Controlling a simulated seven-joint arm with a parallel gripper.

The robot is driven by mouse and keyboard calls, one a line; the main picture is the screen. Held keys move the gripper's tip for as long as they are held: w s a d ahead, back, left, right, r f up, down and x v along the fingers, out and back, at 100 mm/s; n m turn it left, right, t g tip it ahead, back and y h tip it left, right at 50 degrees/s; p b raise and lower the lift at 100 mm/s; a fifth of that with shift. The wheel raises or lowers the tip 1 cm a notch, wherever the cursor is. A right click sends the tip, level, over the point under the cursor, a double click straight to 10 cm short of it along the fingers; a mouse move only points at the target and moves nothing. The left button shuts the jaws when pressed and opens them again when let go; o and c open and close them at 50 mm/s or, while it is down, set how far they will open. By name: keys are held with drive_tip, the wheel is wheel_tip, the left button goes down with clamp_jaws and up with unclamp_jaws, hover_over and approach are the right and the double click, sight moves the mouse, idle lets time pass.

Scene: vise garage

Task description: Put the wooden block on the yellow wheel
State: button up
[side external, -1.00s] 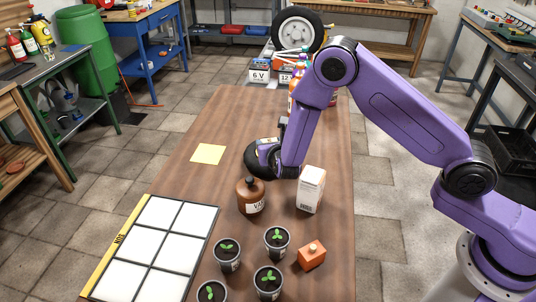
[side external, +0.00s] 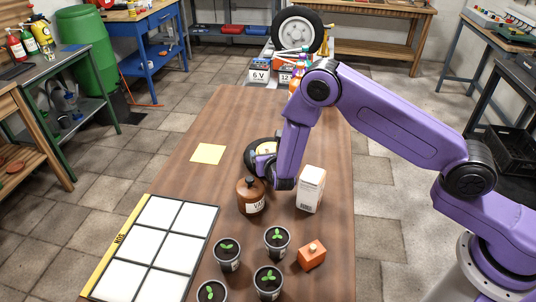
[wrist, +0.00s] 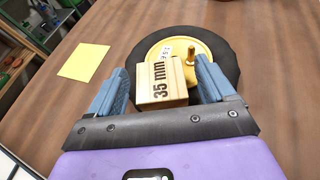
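The wooden block (wrist: 163,82), marked "35 mm", is between my gripper's two blue fingers in the wrist view. A narrow gap shows on each side of it, so my gripper (wrist: 160,84) looks open around it. The block overlaps the near part of the yellow wheel (wrist: 205,55) and seems to lie on it; contact underneath is hidden. The wheel has a black tyre and a brass-coloured stem. In the side view my gripper (side external: 266,165) is low at the near side of the wheel (side external: 262,147), which it partly covers. I cannot clearly make out the block there.
A brown bottle (side external: 251,196) and a white box (side external: 311,189) stand close in front of my gripper. Several potted seedlings (side external: 276,241) and an orange block (side external: 312,255) are nearer. A yellow note (side external: 208,154) lies left; the table around it is clear.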

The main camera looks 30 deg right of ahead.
drive_tip(key=shift+r, duration=0.15)
drive_tip(key=v, duration=0.3)
drive_tip(key=shift+s+a+r, duration=0.15)
wheel_tip(320, 180, up, 7)
idle(0.4)
drive_tip(key=s+d+r+m+g+h, duration=0.1)
drive_tip(key=s+d+r+m+g, duration=0.25)
drive_tip(key=s+m, duration=0.3)
drive_tip(key=s+d+r+m+g, duration=0.2)
drive_tip(key=s+d+r+m, duration=0.3)
drive_tip(key=s, duration=0.3)
drive_tip(key=s+r+m+g+y, duration=0.2)
drive_tip(key=s+m+g+y, duration=0.4)
drive_tip(key=s, duration=1.9)
drive_tip(key=shift+d+m+g+y, duration=0.25)
drive_tip(key=shift+m+g+y, duration=0.2)
drive_tip(key=shift+m, duration=0.2)
